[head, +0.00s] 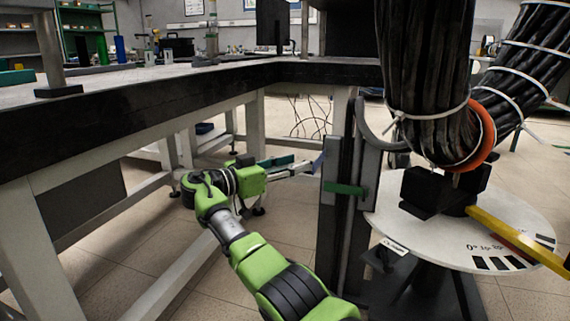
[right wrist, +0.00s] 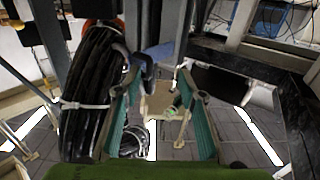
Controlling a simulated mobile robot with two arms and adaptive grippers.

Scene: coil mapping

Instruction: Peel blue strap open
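The blue strap (head: 318,163) shows as a small blue patch beside the dark upright post, just at the tips of my right gripper (head: 308,167). In the right wrist view the blue strap (right wrist: 158,52) is a blue piece ahead of the fingertips. My right gripper (right wrist: 160,78) has its two teal-padded fingers spread apart, with no object seen held between them. Whether a fingertip touches the strap I cannot tell. Its far end is hidden behind the post and fingers. My left gripper is not in view.
The workbench (head: 130,105) edge runs above and left of my right arm. The dark post (head: 338,215) stands close to the gripper. A thick black cable coil (head: 425,70) with an orange ring (head: 484,140) hangs over a round white table (head: 400,230). A yellow bar (head: 515,238) lies there.

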